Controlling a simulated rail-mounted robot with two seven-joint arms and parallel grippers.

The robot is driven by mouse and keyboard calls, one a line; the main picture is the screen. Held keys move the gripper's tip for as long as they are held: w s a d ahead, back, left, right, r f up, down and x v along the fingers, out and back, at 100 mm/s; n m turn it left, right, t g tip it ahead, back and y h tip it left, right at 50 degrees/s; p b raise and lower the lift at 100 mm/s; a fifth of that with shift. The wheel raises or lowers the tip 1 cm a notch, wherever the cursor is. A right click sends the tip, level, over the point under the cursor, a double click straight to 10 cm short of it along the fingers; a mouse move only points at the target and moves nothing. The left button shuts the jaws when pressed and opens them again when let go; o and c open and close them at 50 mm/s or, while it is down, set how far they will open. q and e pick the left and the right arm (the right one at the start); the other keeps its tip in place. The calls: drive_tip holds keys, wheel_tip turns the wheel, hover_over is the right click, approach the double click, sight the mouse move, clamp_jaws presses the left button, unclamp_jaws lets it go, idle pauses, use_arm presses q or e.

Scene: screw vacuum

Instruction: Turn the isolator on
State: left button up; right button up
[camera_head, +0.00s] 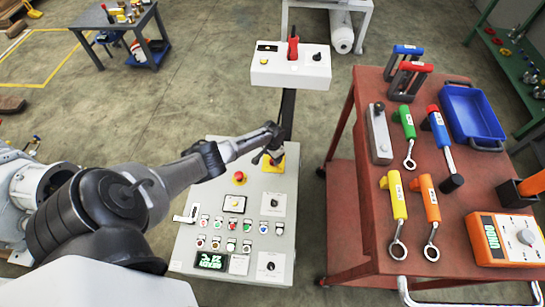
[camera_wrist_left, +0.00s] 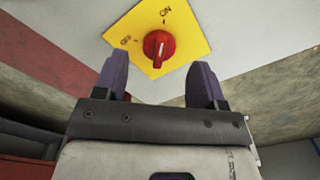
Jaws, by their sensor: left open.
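The isolator is a red rotary knob (camera_wrist_left: 158,47) on a yellow plate (camera_wrist_left: 188,38) marked ON and OFF in the left wrist view. ON is at the top of the plate and OFF at its left. The white line on the knob runs roughly up and down in that view. In the head view the yellow plate (camera_head: 274,166) is at the top right of the grey control panel (camera_head: 204,167), and my gripper hides the knob. My left gripper (camera_wrist_left: 160,67) is open, its two dark fingers apart in front of the knob, with nothing held. My right gripper is not in view.
The panel also carries a red emergency button (camera_head: 239,177) and several small buttons. A white control box (camera_head: 291,70) stands on a post behind. A red cart (camera_head: 350,235) with tools, a blue tray (camera_head: 472,116) and an orange meter (camera_head: 507,240) stands at the right.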

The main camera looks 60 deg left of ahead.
use_arm(q)
wheel_tip(320, 180, up, 11)
drive_tip(key=p, duration=0.5)
drive_tip(key=shift+f, duration=0.2)
idle(0.3)
